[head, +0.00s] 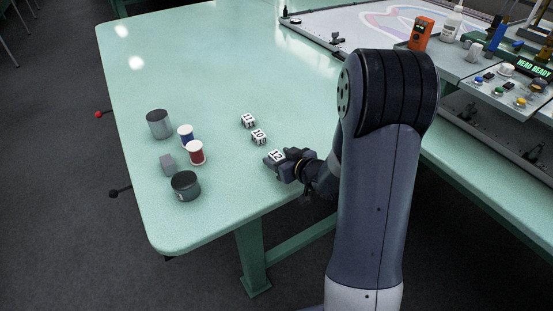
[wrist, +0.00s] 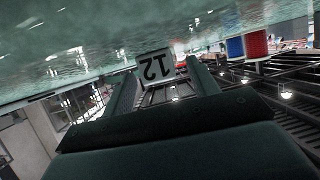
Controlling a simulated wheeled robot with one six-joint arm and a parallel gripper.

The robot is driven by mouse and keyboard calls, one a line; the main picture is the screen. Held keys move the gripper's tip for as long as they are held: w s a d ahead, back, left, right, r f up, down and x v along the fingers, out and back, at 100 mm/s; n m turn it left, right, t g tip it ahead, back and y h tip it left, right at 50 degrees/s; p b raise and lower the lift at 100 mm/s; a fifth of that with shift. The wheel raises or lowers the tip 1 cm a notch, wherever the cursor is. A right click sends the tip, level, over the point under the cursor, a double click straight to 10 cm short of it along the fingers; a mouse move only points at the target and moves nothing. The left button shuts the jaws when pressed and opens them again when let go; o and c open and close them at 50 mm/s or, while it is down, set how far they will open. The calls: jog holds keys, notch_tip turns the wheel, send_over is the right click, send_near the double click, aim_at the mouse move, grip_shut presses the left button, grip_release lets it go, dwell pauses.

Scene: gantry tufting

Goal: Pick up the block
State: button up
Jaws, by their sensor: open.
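A white block marked 12 (head: 275,156) sits on the green table. My gripper (head: 283,160) is low over the table at that block. In the wrist view the block (wrist: 155,67) appears upside down between the ends of my two open fingers; I cannot tell if either finger touches it. Two more white numbered blocks stand further back: one marked 10 (head: 259,137) and one whose number is hard to read (head: 248,120).
The table's back half is clear. A machine with a control panel (head: 507,90) stands at the right.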

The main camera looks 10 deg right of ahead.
jog(key=shift+x, duration=0.9)
jog(key=shift+c, duration=0.2)
jog(key=c, duration=1.1)
